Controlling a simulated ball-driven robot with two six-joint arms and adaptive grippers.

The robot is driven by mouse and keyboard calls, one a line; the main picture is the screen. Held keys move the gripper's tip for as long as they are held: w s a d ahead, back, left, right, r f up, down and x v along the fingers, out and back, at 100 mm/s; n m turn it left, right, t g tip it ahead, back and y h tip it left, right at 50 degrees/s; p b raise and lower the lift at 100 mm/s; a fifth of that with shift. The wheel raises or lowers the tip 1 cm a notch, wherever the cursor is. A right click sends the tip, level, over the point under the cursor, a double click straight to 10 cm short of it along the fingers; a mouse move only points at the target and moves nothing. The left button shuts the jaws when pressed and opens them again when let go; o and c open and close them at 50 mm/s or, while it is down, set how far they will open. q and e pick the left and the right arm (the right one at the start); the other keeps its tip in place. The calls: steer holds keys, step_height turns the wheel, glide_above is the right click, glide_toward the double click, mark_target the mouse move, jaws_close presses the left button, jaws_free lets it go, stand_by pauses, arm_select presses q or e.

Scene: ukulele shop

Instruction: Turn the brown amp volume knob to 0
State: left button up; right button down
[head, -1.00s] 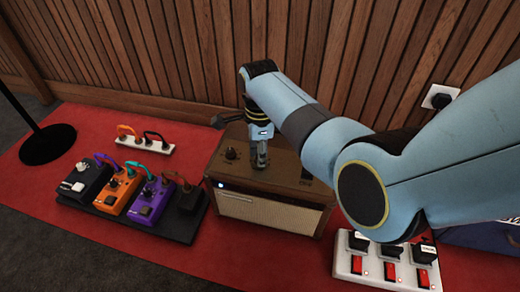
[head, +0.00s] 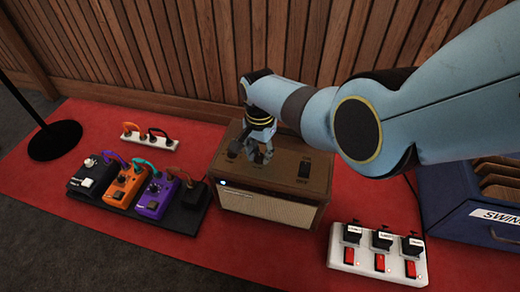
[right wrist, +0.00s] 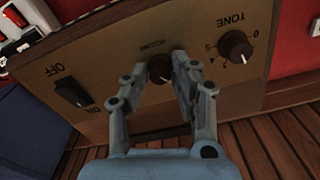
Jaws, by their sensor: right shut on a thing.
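The brown amp (head: 268,208) stands on the red carpet against the wooden wall, its controls on top. My right gripper (head: 258,158) reaches down onto the amp's top from above. In the right wrist view its fingers are closed around the dark middle knob (right wrist: 159,67), whose label is too small to read. A white pointer mark shows on that knob, but the fingers hide most of its scale. The TONE knob (right wrist: 235,46) stands free on one side, and the ON/OFF switch (right wrist: 73,90) on the other. My left gripper is not in view.
A pedal board (head: 186,221) with several coloured pedals lies left of the amp. A white switch box (head: 378,262) is at the front right, beside a blue crate (head: 440,205). A white power strip (head: 150,141) and a black stand base (head: 55,140) are at the left.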

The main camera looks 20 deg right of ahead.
steer(key=n, duration=0.3)
steer(key=shift+n+p, duration=0.3)
steer(key=shift+p, duration=0.05)
steer(key=n, duration=0.3)
steer(key=shift+n, duration=0.3)
steer(key=n, duration=0.2)
steer(key=shift+n+p, duration=0.3)
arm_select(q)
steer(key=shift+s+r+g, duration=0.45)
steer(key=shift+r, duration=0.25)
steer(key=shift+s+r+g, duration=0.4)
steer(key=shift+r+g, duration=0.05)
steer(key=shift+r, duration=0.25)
arm_select(e)
steer(key=shift+n, duration=1.3)
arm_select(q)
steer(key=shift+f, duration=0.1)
arm_select(e)
steer(key=c, duration=1)
jaws_free()
steer(key=shift+c, duration=0.2)
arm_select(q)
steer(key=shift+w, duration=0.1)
